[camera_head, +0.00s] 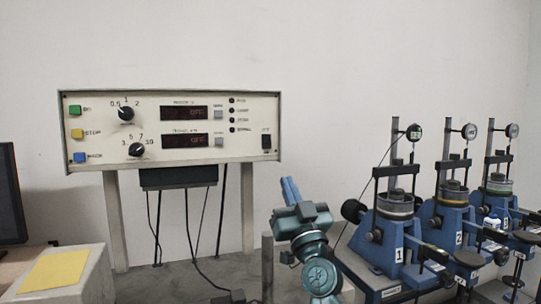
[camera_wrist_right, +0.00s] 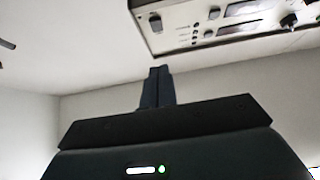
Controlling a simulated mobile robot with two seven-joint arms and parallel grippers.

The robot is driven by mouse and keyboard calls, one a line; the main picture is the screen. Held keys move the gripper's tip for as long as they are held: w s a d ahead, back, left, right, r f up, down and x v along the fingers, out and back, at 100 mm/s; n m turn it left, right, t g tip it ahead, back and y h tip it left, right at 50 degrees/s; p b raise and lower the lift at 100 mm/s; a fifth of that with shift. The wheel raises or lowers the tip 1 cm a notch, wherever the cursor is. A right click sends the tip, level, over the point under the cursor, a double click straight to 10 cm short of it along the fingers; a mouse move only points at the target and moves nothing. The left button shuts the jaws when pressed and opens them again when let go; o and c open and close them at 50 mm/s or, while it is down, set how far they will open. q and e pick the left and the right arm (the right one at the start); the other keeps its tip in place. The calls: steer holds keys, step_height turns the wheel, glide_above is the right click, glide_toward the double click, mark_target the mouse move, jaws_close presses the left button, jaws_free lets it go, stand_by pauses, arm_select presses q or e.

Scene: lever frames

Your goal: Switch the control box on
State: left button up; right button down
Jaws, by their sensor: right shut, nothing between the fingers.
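The control box (camera_head: 200,98) is a cream panel on posts against the back wall. It has two dark displays (camera_head: 184,113), two black knobs and green, yellow and blue buttons at its left. The display text is small and seems to read OFF. A black rocker switch (camera_head: 266,142) sits at its lower right; its position is too small to tell. My right gripper (camera_head: 287,182) is shut and empty, below and right of the switch, apart from the box. In the right wrist view the fingers (camera_wrist_right: 157,72) point towards the box (camera_wrist_right: 190,35), where the switch (camera_wrist_right: 155,24) shows too.
Several blue numbered lever frames (camera_head: 395,235) with dial gauges stand on the right. A pale block with a yellow sheet (camera_head: 52,271) and a dark monitor (camera_head: 10,200) are at the left. Cables hang below the box. Clear space lies between my right gripper and the box.

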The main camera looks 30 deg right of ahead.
steer(key=p, duration=0.3)
glide_toward(266, 142)
step_height(266, 142, up, 4)
steer(key=w, duration=0.1)
steer(key=w+b, duration=0.1)
steer(key=w+d+b, duration=0.1)
steer(key=shift+w+f, duration=0.25)
steer(key=shift+f, duration=0.1)
steer(key=shift+w+d, duration=0.1)
steer(key=shift+w, duration=0.25)
steer(key=shift+r, duration=0.1)
arm_select(q)
steer(key=shift+w+a+r, duration=0.1)
steer(key=shift+w+r, duration=0.2)
steer(key=shift+r, duration=0.05)
